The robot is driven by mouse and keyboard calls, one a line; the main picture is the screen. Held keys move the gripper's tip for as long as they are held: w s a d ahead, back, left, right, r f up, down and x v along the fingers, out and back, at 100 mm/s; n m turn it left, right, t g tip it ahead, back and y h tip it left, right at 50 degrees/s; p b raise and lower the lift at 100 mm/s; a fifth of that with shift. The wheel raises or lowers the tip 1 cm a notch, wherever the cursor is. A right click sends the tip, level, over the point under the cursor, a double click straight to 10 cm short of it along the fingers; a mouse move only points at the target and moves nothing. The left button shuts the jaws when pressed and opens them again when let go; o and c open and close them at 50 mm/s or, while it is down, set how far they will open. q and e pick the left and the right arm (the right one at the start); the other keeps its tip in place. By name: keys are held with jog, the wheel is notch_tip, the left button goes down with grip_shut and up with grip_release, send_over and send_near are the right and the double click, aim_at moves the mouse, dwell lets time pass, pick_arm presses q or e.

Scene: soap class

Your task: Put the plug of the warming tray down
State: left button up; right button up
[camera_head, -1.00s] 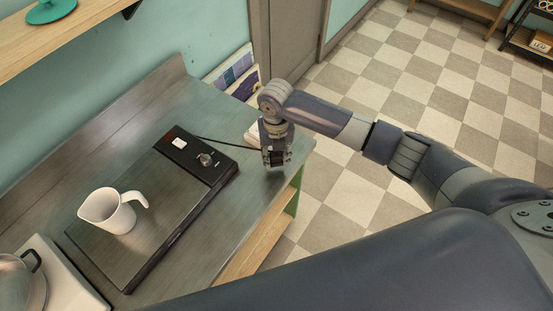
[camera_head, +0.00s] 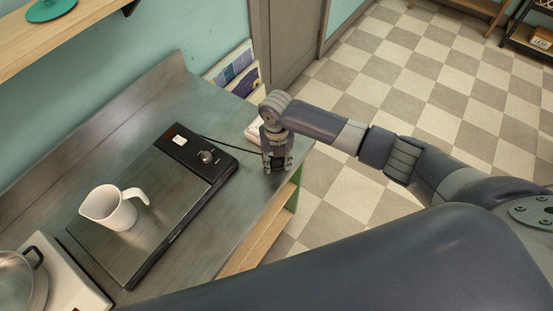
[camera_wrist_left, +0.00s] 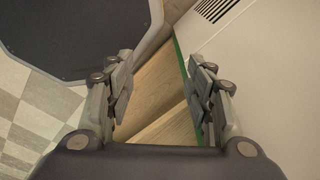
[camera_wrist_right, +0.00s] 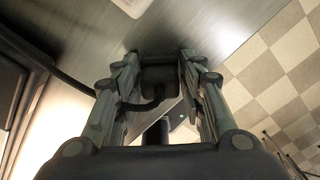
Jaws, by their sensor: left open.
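The warming tray (camera_head: 150,215) is a dark flat slab on the metal counter, with a black control strip and knob (camera_head: 206,157) at its far end. Its black cord (camera_head: 222,144) runs right, toward my right gripper (camera_head: 277,168), which is low over the counter's right end. In the right wrist view, the dark plug (camera_wrist_right: 160,78) sits between the fingers of this gripper, which appear closed on its sides. The cord bends up to it from the left. I cannot tell whether the plug touches the counter. My left gripper (camera_wrist_left: 155,90) is open and empty, beside a wooden shelf.
A white jug (camera_head: 112,208) stands on the tray. A pan (camera_head: 15,282) sits on a white appliance at lower left. A white object (camera_head: 253,132) is partly hidden behind my right gripper. The counter's right edge is close to that gripper; bare counter (camera_head: 130,110) lies behind the tray.

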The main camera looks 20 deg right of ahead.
aim_at(276, 159)
jog(key=shift+o, duration=0.6)
jog(key=shift+r, duration=0.25)
notch_tip(276, 159, up, 13)
jog(key=b, duration=0.1)
jog(key=shift+b, duration=0.3)
jog(key=shift+f, duration=0.15)
